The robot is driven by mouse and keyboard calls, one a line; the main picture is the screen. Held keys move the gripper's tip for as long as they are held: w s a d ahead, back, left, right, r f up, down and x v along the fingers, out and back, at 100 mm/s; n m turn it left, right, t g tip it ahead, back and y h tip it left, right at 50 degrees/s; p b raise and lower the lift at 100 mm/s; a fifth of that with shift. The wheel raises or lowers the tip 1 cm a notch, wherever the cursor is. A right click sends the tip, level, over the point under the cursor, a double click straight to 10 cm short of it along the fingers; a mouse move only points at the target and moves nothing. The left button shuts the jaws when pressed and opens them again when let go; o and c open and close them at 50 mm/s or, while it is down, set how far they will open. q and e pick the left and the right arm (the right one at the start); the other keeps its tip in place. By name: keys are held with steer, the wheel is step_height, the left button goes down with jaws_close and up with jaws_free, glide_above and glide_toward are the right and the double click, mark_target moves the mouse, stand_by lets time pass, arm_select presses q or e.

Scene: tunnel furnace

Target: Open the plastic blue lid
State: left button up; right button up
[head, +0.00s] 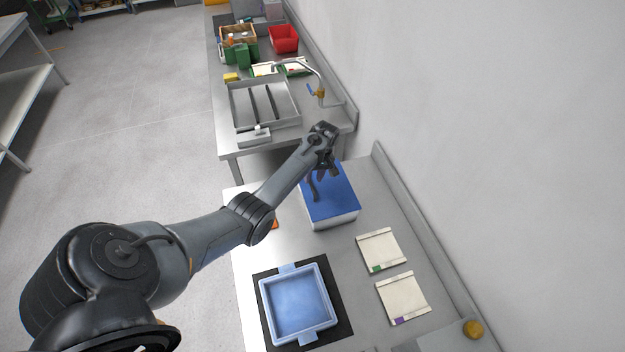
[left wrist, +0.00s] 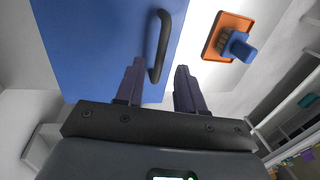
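The blue lid (head: 340,197) lies flat on a white box (head: 340,222) on the near table. In the left wrist view the lid (left wrist: 90,45) fills the upper left and carries a dark curved handle (left wrist: 161,25). My left gripper (head: 325,172) is over the lid in the head view. In the left wrist view its two fingers (left wrist: 158,82) are apart, with the lower end of the handle showing between them. I cannot tell whether either finger touches the handle. My right gripper is not in view.
An orange brush with a blue grip (left wrist: 232,42) lies beside the box. A light-blue tray (head: 325,306) sits on a black mat in front. Two white packets (head: 380,250) lie at the right, near the wall. A sink table (head: 235,142) stands behind.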

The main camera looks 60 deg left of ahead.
arm_select(q)
steer(key=shift+s+a+f, duration=0.1)
steer(key=shift+s+f, duration=0.05)
steer(key=shift+f, duration=0.5)
steer(key=shift+s+f, duration=0.1)
steer(key=shift+f, duration=0.5)
jaws_close()
